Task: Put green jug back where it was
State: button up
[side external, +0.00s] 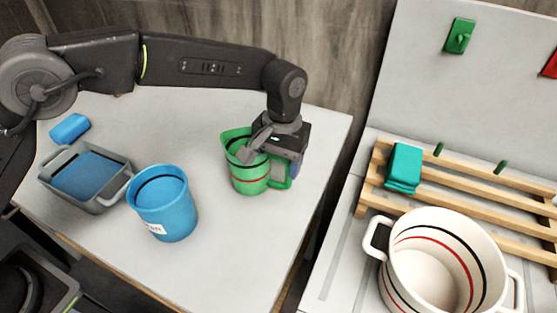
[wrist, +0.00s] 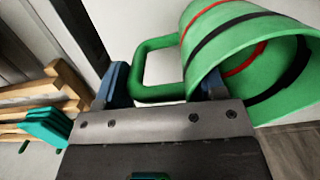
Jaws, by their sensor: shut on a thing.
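The green jug (side external: 243,179) with black and red bands is upright at the right part of the grey-white table. My gripper (side external: 274,158) is above and beside it, shut on its handle side. In the wrist view my gripper (wrist: 163,88) has one blue fingertip outside the green handle and the other at the jug's rim. The jug (wrist: 225,45) fills the upper right there, its open mouth showing. I cannot tell whether its base touches the table.
A blue jug (side external: 167,210) and a grey basin (side external: 106,199) stand left, with a blue block (side external: 70,128) behind. At right are a wooden slatted rack (side external: 440,193) holding a teal cloth-like item (side external: 404,167), a white pot (side external: 431,275), and a panel with a green hook (side external: 459,36).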

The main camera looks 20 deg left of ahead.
jog(key=shift+f, duration=0.1)
jog(key=o, duration=1.4)
jog(key=r, duration=0.4)
jog(key=w+r, duration=0.1)
jog(key=r, duration=0.7)
jog(key=shift+w+r, duration=0.1)
jog(key=shift+w, duration=0.15)
